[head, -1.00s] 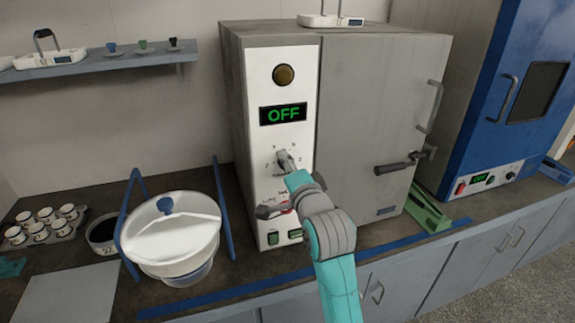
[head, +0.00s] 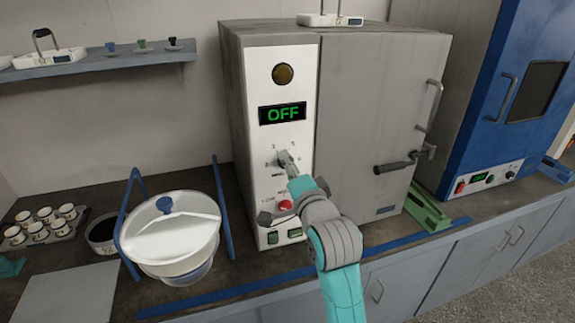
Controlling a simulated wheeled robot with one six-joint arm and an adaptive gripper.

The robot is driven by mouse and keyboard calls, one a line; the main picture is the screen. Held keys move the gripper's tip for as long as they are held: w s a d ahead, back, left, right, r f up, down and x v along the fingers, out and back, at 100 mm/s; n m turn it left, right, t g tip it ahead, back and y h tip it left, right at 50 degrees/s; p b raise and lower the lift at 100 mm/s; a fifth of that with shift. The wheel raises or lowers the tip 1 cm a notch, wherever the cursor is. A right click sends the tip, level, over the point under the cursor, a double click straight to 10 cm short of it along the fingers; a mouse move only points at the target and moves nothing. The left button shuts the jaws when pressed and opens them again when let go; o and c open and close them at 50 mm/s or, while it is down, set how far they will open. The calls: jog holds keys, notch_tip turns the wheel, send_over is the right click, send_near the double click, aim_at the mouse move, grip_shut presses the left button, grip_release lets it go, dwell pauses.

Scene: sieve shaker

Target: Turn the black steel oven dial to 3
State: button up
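The grey oven (head: 383,100) stands on the counter, with a white control panel (head: 291,85) on its left side. A display (head: 283,113) on the panel reads OFF in green. The dial sits below the display, with small marks around it; my gripper (head: 285,160) is in front of it and covers most of it. The fingertips are at or very near the dial. I cannot tell whether they are closed on it. My turquoise and grey arm comes up from below.
A red button (head: 285,205) and green switches (head: 273,238) are lower on the panel, close to my arm. A white lidded pot (head: 172,238) with blue side bars stands left. The oven's door handle (head: 395,165) juts out at right. A blue oven (head: 520,90) stands further right.

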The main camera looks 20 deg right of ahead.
jog(key=s, duration=1)
jog(key=shift+f, duration=0.1)
jog(key=s+f+n+g, duration=0.1)
jog(key=s+f+n, duration=0.2)
jog(key=s+f, duration=0.6)
jog(key=s+f+n+g, duration=0.1)
jog(key=s+f+n, duration=0.3)
jog(key=s+f, duration=0.55)
jog(key=s+f+n, duration=0.3)
jog(key=s, duration=0.8)
jog(key=s+f+n+g, duration=0.1)
jog(key=s+f+n, duration=0.3)
jog(key=s, duration=0.8)
jog(key=shift+f, duration=0.1)
